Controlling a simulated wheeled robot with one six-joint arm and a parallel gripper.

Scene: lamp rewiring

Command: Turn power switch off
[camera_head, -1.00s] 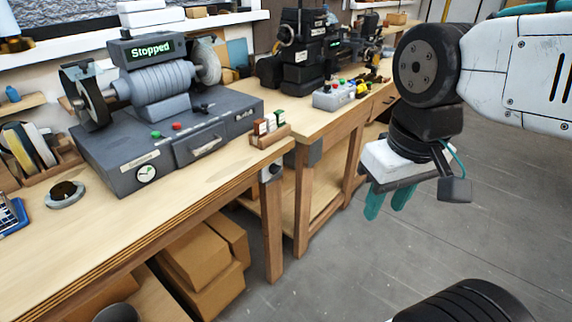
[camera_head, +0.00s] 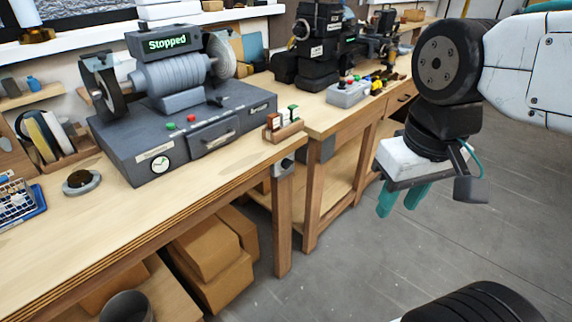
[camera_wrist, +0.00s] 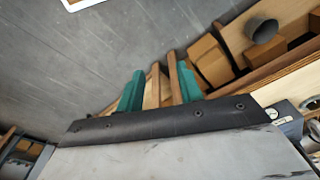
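My gripper (camera_head: 401,206) hangs at the right over the floor, in front of the benches, its two teal fingers pointing down. The fingers (camera_wrist: 160,82) stand apart with nothing between them in the wrist view. No power switch is plainly marked. A grey grinding machine (camera_head: 160,131) on the near bench has a green button (camera_head: 171,125), a red button (camera_head: 191,118) and a small black lever (camera_head: 217,102). Its display (camera_head: 166,41) reads "Stopped". A small grey box (camera_head: 284,166) is fixed under the bench's right end; its details are too small to tell.
The near bench (camera_head: 60,245) has a blue basket (camera_head: 20,207) and a round disc (camera_head: 81,183). A grey button box (camera_head: 348,93) stands on the far bench. Cardboard boxes (camera_head: 222,287) lie below. The floor (camera_head: 350,270) in front is clear.

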